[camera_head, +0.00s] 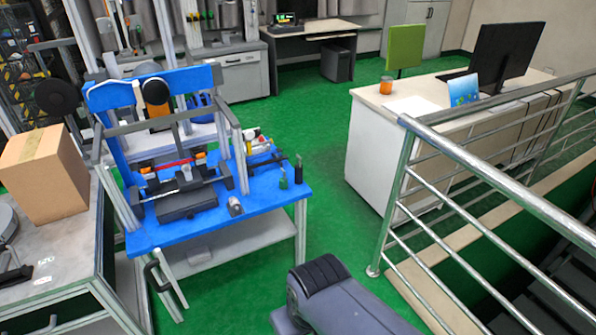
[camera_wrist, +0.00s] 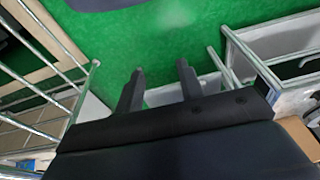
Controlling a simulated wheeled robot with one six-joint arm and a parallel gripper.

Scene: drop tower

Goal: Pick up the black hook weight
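I cannot single out the black hook weight for certain. A small dark upright piece (camera_head: 298,170) stands near the right edge of the blue table (camera_head: 262,203) in the head view, but its shape is too small to read. A dark hooked shape (camera_head: 14,262) lies on the grey workbench at the far left, also unclear. My gripper (camera_wrist: 160,72) shows in the wrist view with its two black fingers apart. No weight shows in the wrist view.
The blue table carries a drop-tower frame (camera_head: 152,90) and a black block (camera_head: 188,203). A cardboard box (camera_head: 45,175) stands on the grey workbench (camera_head: 60,250). A metal railing (camera_head: 480,150) and white desk (camera_head: 375,150) are at right. Green floor (camera_head: 315,150) lies open between.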

